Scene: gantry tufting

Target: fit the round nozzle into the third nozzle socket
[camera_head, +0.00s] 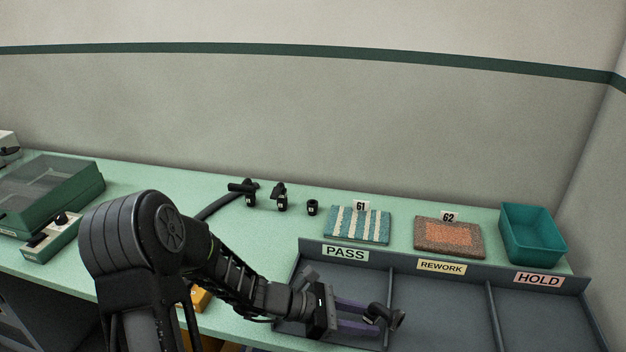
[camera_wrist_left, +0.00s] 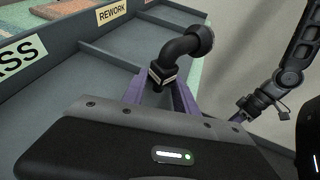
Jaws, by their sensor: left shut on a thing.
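My left gripper (camera_head: 370,317) is shut on a black bent elbow piece with a round end, which looks like the round nozzle (camera_head: 393,318). The left wrist view shows the nozzle (camera_wrist_left: 186,42) standing up from between the purple fingers (camera_wrist_left: 157,92), with a pale marked band at its base. The gripper is over the PASS bay of the grey tray. A short, dark, open-topped cylinder (camera_head: 312,207), third in a row at the back, looks like the third nozzle socket. My right gripper (camera_wrist_left: 240,116) is small at the right of the left wrist view; its jaws are unclear.
Two black fittings, one (camera_head: 249,195) by a hose and one (camera_head: 281,198), stand left of the cylinder. Right are tufted samples 61 (camera_head: 358,226) and 62 (camera_head: 449,238) and a teal bin (camera_head: 532,236). The tray's upright labelled wall (camera_head: 395,262) lies between gripper and row.

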